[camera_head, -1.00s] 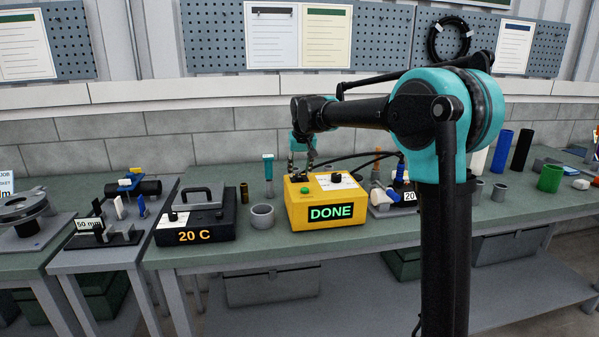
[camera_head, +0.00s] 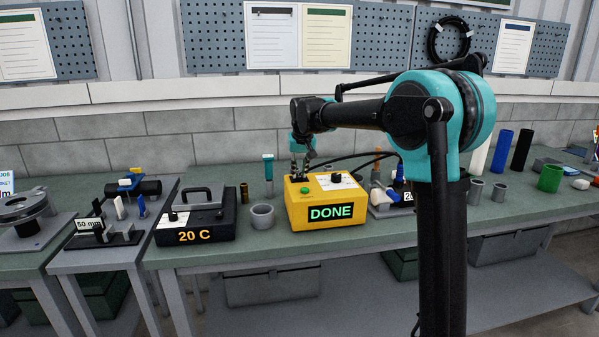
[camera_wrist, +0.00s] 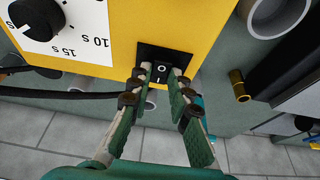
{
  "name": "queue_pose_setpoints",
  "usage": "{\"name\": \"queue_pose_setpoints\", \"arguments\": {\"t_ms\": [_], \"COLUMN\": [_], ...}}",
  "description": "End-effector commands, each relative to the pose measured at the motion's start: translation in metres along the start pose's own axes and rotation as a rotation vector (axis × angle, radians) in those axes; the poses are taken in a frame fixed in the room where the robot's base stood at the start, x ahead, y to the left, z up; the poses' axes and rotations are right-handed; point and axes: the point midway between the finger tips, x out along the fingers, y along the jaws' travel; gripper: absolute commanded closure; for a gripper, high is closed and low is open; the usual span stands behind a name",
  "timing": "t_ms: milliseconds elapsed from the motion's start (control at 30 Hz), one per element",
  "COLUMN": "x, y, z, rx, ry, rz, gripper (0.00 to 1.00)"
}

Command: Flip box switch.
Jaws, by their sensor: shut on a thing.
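The yellow box (camera_head: 322,213) stands on the green bench, its front display reading DONE, with a green button (camera_head: 305,190) and a black knob (camera_head: 336,178) on top. The box also fills the top of the wrist view (camera_wrist: 125,22). In the head view my gripper (camera_head: 302,168) is at the back of the box, and the switch is hidden there.
A grey ring (camera_head: 262,216) and a black 20 C case (camera_head: 196,221) stand left of the box. A black cable (camera_wrist: 75,94) runs close beside my fingers. Small parts and a labelled stand sit right of the box.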

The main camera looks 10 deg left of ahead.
Motion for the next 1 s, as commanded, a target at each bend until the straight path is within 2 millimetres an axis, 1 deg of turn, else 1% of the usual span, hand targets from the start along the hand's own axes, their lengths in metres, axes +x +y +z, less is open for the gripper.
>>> {"name": "queue_pose_setpoints", "arguments": {"t_ms": [200,500,700,967,1000], "x": [0.001,0.003,0.003,0.003,0.003], "y": [0.000,0.000,0.000,0.000,0.000], "z": [-0.007,-0.013,-0.013,-0.013,-0.013], "rx": [0.000,0.000,0.000,0.000,0.000], "ry": [-0.145,-0.326,-0.370,-0.371,-0.371], "rz": [0.000,0.000,0.000,-0.001,-0.001], "gripper": [1.00,1.00,1.00,1.00,0.80]}}
